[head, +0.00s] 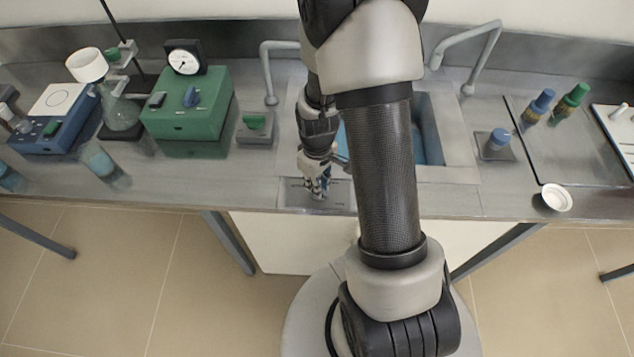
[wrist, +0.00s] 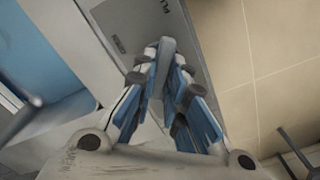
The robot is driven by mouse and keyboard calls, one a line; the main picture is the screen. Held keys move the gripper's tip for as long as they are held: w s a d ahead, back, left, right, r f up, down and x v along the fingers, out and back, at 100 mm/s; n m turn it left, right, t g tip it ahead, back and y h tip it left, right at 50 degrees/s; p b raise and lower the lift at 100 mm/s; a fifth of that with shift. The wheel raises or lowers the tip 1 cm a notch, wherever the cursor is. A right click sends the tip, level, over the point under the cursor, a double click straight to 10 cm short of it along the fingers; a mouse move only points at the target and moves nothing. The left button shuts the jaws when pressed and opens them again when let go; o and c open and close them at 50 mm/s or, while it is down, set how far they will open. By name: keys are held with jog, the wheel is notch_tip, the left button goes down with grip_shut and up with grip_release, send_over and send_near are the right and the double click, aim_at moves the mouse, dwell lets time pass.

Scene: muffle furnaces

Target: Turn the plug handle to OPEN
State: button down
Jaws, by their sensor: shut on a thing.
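The plug handle (wrist: 167,52) is a small grey bar with a rounded end, seen between my fingertips in the wrist view. It stands on a grey plate (wrist: 125,18) with partly visible lettering that begins "PL". My gripper (wrist: 165,85) has its blue-padded fingers closed on the handle. In the head view my gripper (head: 318,186) points down at the plate (head: 290,196) on the counter's front edge, and the handle is hidden by the fingers.
The sink basin (head: 428,130) lies behind my arm, with a faucet (head: 268,80) on the left and another (head: 470,60) on the right. A green box with a gauge (head: 188,110) stands to the left. A white dish (head: 556,197) sits near the front edge at right.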

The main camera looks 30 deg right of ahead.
jog(key=m, duration=0.5)
jog(key=shift+d+m, duration=0.1)
jog(key=shift+m, duration=0.2)
jog(key=shift+d+m, duration=0.1)
jog(key=shift+m, duration=2.1)
jog(key=c, duration=1.6)
grip_release()
notch_tip(320, 180, up, 12)
